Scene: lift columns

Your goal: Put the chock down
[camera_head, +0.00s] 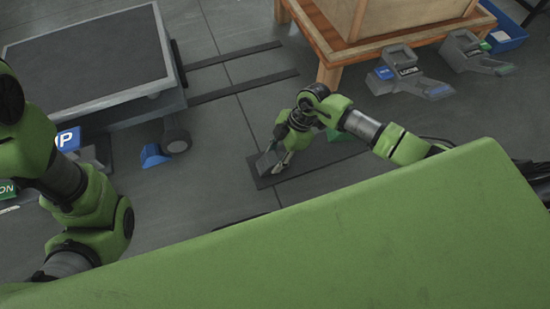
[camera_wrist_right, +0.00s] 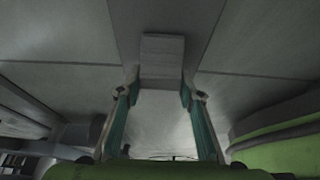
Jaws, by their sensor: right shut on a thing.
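My right gripper (camera_head: 276,160) reaches down near the floor and is shut on a grey wedge-shaped chock (camera_head: 264,164). In the right wrist view, the chock (camera_wrist_right: 162,52) sits between the two teal-padded fingers (camera_wrist_right: 160,105). It is over the dark strip (camera_head: 300,168) on the floor. I cannot tell whether it touches the strip. A blue chock (camera_head: 154,156) stands on the floor beside the cart's wheel. A green block (camera_head: 340,135) shows partly behind my right arm.
A grey-topped cart (camera_head: 90,55) stands at the upper left, with dark floor strips (camera_head: 240,90) beside it. A wooden table (camera_head: 330,60) stands at the top right, near grey devices (camera_head: 408,72) and a blue bin (camera_head: 508,35).

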